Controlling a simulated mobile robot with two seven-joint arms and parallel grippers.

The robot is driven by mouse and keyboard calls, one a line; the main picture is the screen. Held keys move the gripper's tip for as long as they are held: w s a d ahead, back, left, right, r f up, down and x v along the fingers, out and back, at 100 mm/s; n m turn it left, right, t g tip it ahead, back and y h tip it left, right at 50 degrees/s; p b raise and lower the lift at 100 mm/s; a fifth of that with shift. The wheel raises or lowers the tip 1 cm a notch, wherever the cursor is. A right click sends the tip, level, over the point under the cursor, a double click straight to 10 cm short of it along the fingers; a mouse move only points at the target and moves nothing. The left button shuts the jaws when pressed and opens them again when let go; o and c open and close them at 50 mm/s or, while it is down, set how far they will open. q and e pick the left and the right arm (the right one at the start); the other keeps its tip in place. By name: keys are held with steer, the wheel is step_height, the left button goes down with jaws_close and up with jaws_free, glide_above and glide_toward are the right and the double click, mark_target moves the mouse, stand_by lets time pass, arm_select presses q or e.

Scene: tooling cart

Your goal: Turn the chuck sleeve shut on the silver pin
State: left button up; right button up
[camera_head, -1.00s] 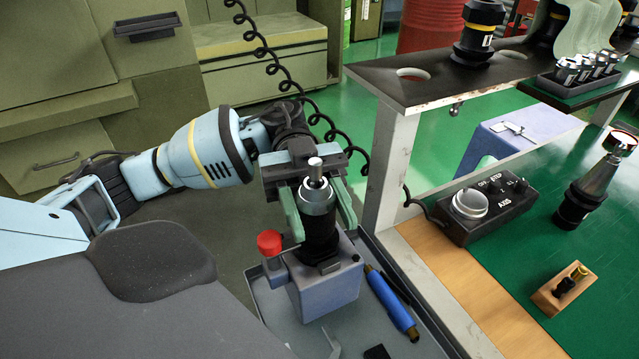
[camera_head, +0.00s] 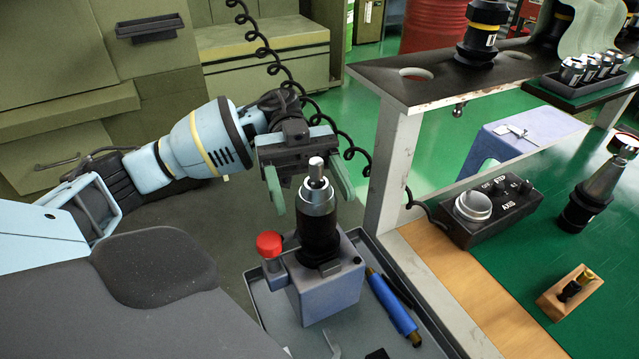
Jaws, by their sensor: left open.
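The chuck sleeve (camera_head: 317,198) is a silver collar on top of a black tool holder (camera_head: 318,236), which stands upright in a blue-grey block (camera_head: 330,288). The silver pin (camera_head: 316,170) sticks up out of the sleeve's top. My left gripper (camera_head: 312,200) is open, with its two green fingers apart. The fingers show behind and to either side of the sleeve, and they do not seem to touch it. My right gripper is not in view.
A red-capped post (camera_head: 270,244) is at the block's left. A blue cylinder tool (camera_head: 395,306) lies in the grey tray (camera_head: 432,345). The shelf post (camera_head: 392,165) stands close to the right of my gripper. A control box (camera_head: 486,208) sits on the bench.

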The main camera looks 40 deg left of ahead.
arm_select(q)
steer(key=shift+v, duration=1.7)
